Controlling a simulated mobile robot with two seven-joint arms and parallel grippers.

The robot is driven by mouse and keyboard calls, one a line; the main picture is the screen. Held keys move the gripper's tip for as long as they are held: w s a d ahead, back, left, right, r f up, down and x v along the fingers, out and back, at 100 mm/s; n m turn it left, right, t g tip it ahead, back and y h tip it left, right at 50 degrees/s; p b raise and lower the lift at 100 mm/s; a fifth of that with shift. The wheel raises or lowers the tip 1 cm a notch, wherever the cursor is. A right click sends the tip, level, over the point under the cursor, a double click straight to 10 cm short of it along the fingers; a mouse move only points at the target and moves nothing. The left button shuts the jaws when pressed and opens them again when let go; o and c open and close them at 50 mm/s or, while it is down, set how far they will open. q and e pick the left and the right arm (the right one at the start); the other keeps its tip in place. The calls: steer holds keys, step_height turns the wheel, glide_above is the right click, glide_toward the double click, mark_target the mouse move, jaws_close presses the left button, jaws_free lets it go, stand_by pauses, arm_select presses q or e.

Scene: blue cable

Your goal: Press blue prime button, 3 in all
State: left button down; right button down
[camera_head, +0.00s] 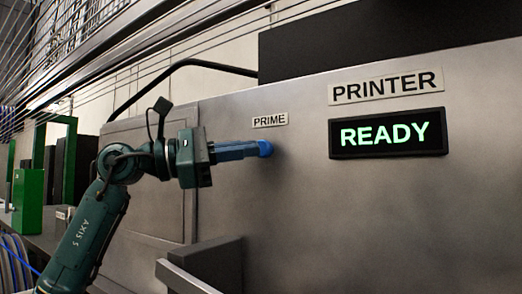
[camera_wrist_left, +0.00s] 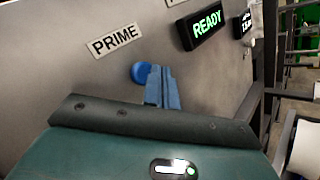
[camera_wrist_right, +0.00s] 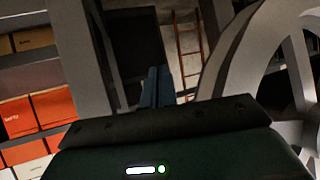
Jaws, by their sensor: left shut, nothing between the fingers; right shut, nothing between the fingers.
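The round blue prime button (camera_head: 265,148) sits on the printer's grey metal front, just below the PRIME label (camera_head: 270,120). It also shows in the left wrist view (camera_wrist_left: 141,72), just left of the fingertips. My left gripper (camera_head: 256,150) comes in from the left, its blue fingers shut and empty. Its tips are right by the button and partly cover it in the head view; I cannot tell whether they touch it. The printer display (camera_head: 388,133) reads READY in green. My right gripper (camera_wrist_right: 154,72) is shut and empty, away from the printer.
A grey ledge (camera_head: 205,265) juts out from the printer below the button. A black hose (camera_head: 185,66) arcs above the panel. Green boxes (camera_head: 27,200) stand at the far left. The right wrist view shows shelves with orange boxes (camera_wrist_right: 55,106) and a large pale wheel-like frame (camera_wrist_right: 235,50).

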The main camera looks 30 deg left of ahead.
arm_select(q)
steer(key=s+b, duration=0.1)
steer(key=s, duration=0.4)
steer(key=shift+a+b, duration=0.2)
steer(key=shift+b, duration=0.1)
stand_by(0.8)
